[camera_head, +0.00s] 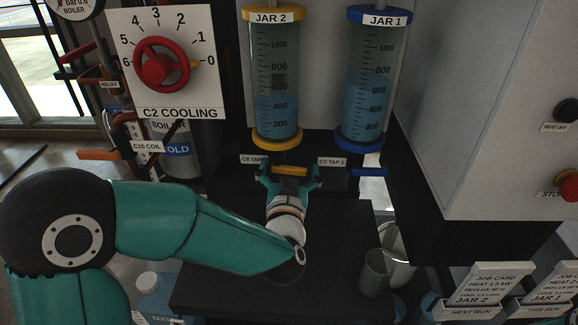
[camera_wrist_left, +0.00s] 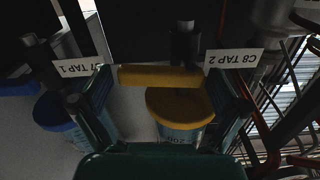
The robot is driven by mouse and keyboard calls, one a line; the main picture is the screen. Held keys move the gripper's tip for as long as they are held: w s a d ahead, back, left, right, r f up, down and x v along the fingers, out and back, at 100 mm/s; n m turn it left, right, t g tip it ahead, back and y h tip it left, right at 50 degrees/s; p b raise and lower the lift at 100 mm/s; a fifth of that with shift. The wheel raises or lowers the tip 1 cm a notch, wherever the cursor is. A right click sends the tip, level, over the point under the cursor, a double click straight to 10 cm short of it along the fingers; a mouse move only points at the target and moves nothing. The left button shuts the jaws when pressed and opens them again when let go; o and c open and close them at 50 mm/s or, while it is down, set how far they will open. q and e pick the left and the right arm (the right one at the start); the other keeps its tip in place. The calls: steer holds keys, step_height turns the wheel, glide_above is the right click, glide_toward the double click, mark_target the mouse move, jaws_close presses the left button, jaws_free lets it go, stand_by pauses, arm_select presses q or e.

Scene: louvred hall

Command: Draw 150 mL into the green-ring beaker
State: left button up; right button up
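My left gripper (camera_head: 289,177) is at the yellow handle of tap C8 TAP 2 (camera_head: 290,170), below JAR 2 (camera_head: 276,75). In the left wrist view the yellow handle (camera_wrist_left: 160,76) lies crosswise between the spread fingers, with gaps at its ends. JAR 2 has a yellow cap and blue liquid to between 400 and 600. JAR 1 (camera_head: 368,75) has blue caps and a higher level. A clear round glass outline (camera_head: 287,272) shows partly behind my left forearm on the black table; no green ring is visible. My right gripper is out of view.
The blue handle of C7 TAP 1 (camera_head: 369,171) is to the right. Clear glass vessels (camera_head: 375,272) stand at the right edge of the black table (camera_head: 340,235). A red C2 COOLING valve wheel (camera_head: 160,66) is at left. Job card holders (camera_head: 480,285) stand at lower right.

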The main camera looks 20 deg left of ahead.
arm_select(q)
steer(key=c, duration=0.9)
steer(key=shift+o, duration=0.2)
steer(key=shift+n+b, duration=0.5)
steer(key=shift+b, duration=0.2)
steer(key=shift+r, duration=0.1)
steer(key=o, duration=1.1)
steer(key=shift+c, duration=0.2)
steer(key=shift+s, duration=0.15)
steer(key=v, duration=0.7)
steer(key=shift+s, duration=0.15)
